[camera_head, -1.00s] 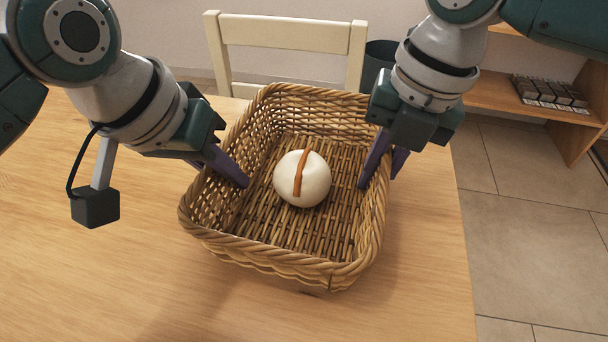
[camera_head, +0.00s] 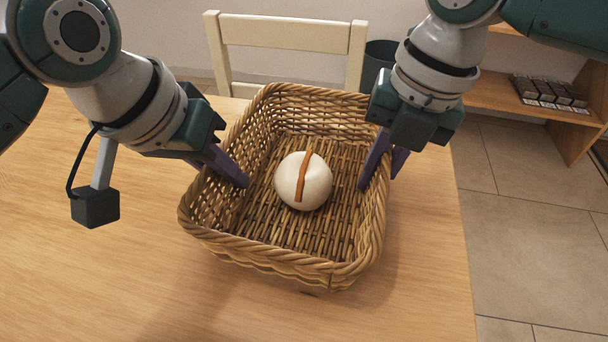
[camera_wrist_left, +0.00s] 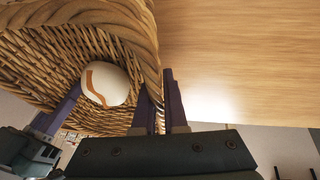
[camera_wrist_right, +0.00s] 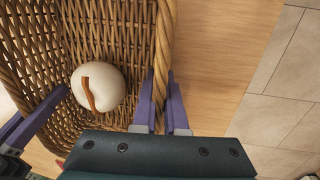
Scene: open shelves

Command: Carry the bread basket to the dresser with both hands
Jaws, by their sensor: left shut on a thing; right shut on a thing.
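The wicker bread basket (camera_head: 280,265) is in the middle of the head view, over the wooden table. A round white bun (camera_head: 303,181) with a brown stripe lies inside it. My left gripper (camera_head: 218,165) is shut on the basket's left wall. My right gripper (camera_head: 384,160) is shut on its right wall. Both wrist views show the basket's rim between the purple fingers of the left gripper (camera_wrist_left: 160,105) and the right gripper (camera_wrist_right: 162,100). The basket looks about level; whether its underside touches the table is hard to tell. I cannot identify the dresser.
The wooden table (camera_head: 80,270) is otherwise clear around the basket. A cream chair (camera_head: 287,33) stands behind it, with a dark bin (camera_head: 380,58) beside. At the right are tiled floor (camera_head: 540,240) and a wooden shelf (camera_head: 500,92) holding several small dark boxes (camera_head: 550,92).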

